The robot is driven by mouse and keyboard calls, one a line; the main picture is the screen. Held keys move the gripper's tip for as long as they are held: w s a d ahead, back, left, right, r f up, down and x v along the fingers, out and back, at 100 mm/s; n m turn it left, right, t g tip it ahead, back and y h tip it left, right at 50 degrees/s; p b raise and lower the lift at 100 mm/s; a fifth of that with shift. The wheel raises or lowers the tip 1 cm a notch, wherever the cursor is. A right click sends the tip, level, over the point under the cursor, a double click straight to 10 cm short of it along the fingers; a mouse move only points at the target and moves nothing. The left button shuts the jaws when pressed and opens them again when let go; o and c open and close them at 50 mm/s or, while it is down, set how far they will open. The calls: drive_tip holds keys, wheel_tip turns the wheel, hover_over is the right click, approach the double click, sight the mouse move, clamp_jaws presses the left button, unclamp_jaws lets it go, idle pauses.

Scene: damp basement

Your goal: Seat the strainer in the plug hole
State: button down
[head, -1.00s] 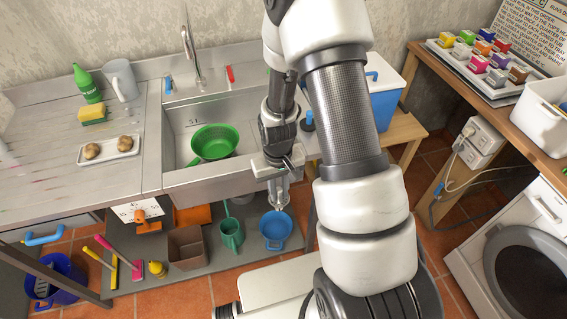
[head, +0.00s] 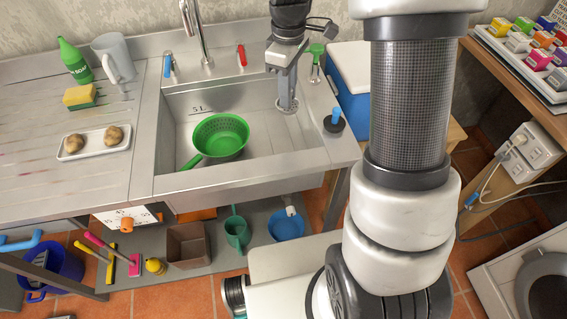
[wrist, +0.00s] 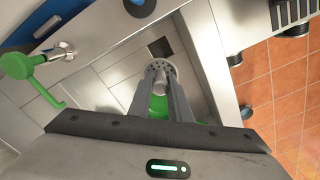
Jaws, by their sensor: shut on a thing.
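My gripper (head: 287,98) points down over the right part of the steel sink (head: 255,140). In the wrist view my gripper (wrist: 161,95) is shut on the strainer (wrist: 160,70), a small grey metal disc with holes that shows at the fingertips. In the head view the strainer (head: 287,107) is a small pale shape under the fingers. A dark square patch (wrist: 160,46) shows just beyond the strainer in the wrist view; I cannot tell whether it is the plug hole. No plug hole is clearly visible; I cannot tell whether the strainer touches the sink.
A green colander (head: 220,136) sits in the sink, left of my gripper. A tap (head: 195,30) rises at the back. A blue-handled black plug (head: 334,120) and a green-topped metal fitting (head: 316,52) stand on the right rim. A blue cooler (head: 352,75) is beyond it.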

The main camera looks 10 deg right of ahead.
drive_tip(key=f+b, duration=0.5)
drive_tip(key=f, duration=0.5)
drive_tip(key=f+b, duration=0.5)
drive_tip(key=f, duration=0.6)
drive_tip(key=shift+s+f, duration=0.2)
drive_tip(key=shift+f, duration=0.1)
drive_tip(key=shift+f+b, duration=0.5)
drive_tip(key=shift+f, duration=1.6)
drive_tip(key=shift+f, duration=0.2)
drive_tip(key=c, duration=1.6)
unclamp_jaws()
drive_tip(key=shift+r, duration=0.1)
drive_tip(key=shift+c, duration=0.2)
